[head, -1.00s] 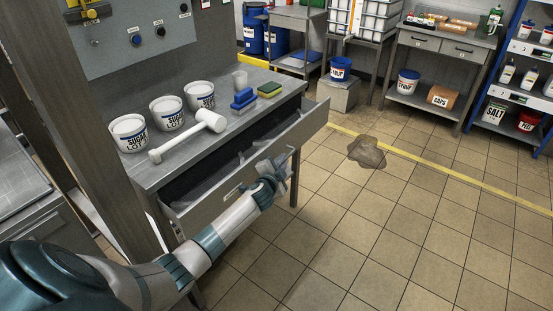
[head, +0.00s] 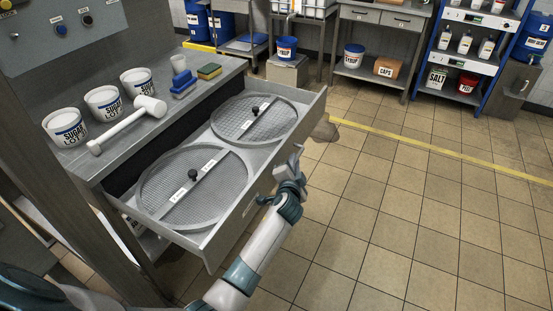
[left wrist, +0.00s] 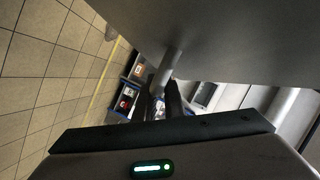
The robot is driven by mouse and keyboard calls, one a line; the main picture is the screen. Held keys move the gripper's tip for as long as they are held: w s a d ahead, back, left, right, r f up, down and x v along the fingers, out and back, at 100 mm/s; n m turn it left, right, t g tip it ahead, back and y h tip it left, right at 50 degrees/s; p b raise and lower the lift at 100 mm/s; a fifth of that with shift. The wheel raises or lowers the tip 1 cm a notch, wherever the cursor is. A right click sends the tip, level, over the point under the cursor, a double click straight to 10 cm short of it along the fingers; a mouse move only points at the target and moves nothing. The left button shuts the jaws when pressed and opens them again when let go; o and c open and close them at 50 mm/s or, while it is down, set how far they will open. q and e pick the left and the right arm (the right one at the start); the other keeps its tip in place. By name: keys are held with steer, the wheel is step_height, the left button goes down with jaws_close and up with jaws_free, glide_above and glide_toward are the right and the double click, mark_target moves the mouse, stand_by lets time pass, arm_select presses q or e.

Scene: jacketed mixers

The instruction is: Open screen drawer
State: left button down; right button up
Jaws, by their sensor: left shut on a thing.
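The screen drawer (head: 310,113) under the steel bench is pulled well out. Two round mesh screens (head: 255,118) (head: 180,205) with labelled crossbars and black knobs lie flat inside. My left gripper (head: 288,178) is at the outer side of the drawer front, shut on its handle; the fingers hide most of the handle in the head view. In the left wrist view, the grey drawer front (left wrist: 235,40) fills the top, with a handle post (left wrist: 168,68) running down to the dark fingers (left wrist: 168,98). My right gripper is not in view.
A brown patch (head: 326,130) lies on the floor beyond the drawer. The tiled floor (head: 420,220) to the right is clear.

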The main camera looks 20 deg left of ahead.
arm_select(q)
steer(key=shift+s+d+f, duration=0.1)
steer(key=shift+s+d, duration=0.05)
steer(key=shift+d, duration=1.2)
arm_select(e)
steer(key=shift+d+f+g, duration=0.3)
arm_select(q)
steer(key=c, duration=1.8)
jaws_free()
steer(key=shift+c, duration=0.2)
steer(key=shift+s, duration=0.15)
steer(key=b+v, duration=0.1)
steer(key=v, duration=1.6)
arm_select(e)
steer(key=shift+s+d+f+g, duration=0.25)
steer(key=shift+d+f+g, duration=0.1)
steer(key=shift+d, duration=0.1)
arm_select(q)
steer(key=shift+s, duration=0.1)
